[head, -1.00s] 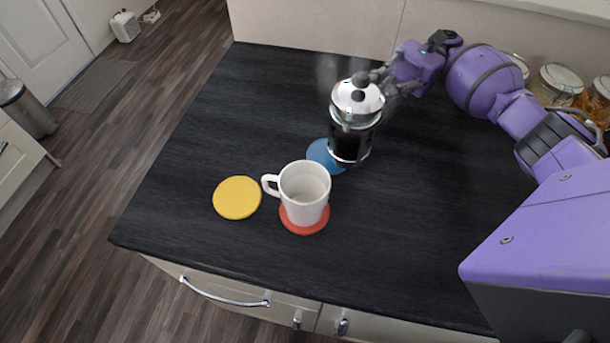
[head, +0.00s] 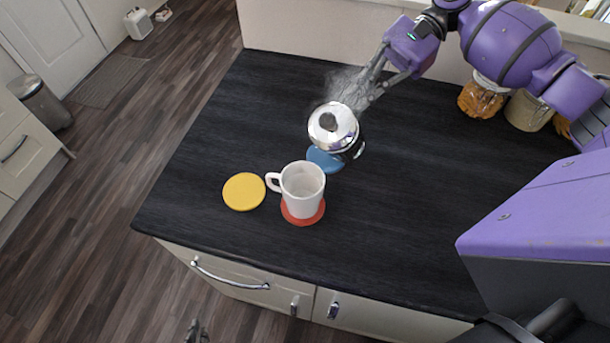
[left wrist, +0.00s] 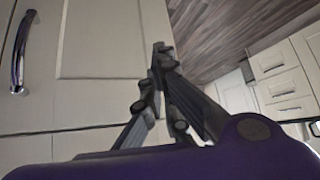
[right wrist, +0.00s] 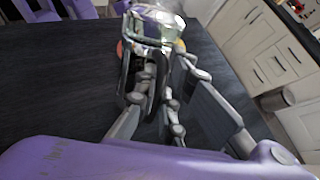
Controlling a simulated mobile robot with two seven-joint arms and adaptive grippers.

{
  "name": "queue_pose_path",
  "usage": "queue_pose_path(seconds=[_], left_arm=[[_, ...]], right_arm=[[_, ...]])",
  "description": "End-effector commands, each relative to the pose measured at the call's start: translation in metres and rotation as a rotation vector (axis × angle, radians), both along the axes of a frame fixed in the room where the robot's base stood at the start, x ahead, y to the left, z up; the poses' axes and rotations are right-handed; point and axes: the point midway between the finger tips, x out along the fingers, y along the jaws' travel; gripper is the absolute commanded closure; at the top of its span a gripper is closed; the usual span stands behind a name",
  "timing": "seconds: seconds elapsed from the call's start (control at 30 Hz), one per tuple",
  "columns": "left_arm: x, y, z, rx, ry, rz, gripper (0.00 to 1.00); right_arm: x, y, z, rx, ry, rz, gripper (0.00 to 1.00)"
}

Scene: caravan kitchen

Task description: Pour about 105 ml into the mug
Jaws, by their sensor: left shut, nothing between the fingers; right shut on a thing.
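A white mug (head: 302,190) stands upright on a red coaster (head: 303,217), its handle to the left; I see no dark liquid in it. A French press with a shiny lid (head: 332,124) is held behind and slightly right of the mug, tilted with its lid towards the camera. It also shows in the right wrist view (right wrist: 158,24). My right gripper (head: 368,90) is shut on the press handle, which is clearer in the right wrist view (right wrist: 158,80). No stream shows. My left gripper (head: 197,332) is shut and empty, low in front of the counter; its fingers meet in the left wrist view (left wrist: 158,62).
A blue coaster (head: 325,160) lies partly under the press in view. A yellow coaster (head: 244,191) lies left of the mug. Jars (head: 528,109) stand at the back right. Steam rises beside the press. The dark counter (head: 215,130) is clear at the left and right.

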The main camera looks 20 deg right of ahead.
Motion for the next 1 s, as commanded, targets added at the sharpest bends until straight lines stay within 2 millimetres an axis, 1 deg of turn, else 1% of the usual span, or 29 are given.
queue_pose_path(seconds=[0.03,0.17,0.3,0.5,0.67,1.0], left_arm=[[0.003,0.0,0.004,-0.001,-0.007,-0.001,1.0],[0.003,0.001,0.007,0.0,-0.007,-0.001,1.0],[0.001,0.002,0.01,0.002,-0.006,-0.002,1.0],[-0.004,0.003,0.007,0.002,0.005,-0.004,1.0],[-0.003,0.002,0.008,0.002,0.004,-0.004,1.0],[0.003,-0.002,0.008,-0.006,-0.005,0.002,1.0]], right_arm=[[-0.003,0.004,0.007,-0.026,-0.024,0.004,1.0],[-0.009,0.013,0.012,-0.094,-0.073,0.003,1.0],[-0.013,0.019,0.025,-0.169,-0.127,0.002,1.0],[-0.016,0.025,0.031,-0.248,-0.172,0.001,1.0],[-0.018,0.028,0.039,-0.287,-0.203,-0.001,1.0],[-0.02,0.031,0.046,-0.334,-0.237,-0.002,1.0]])
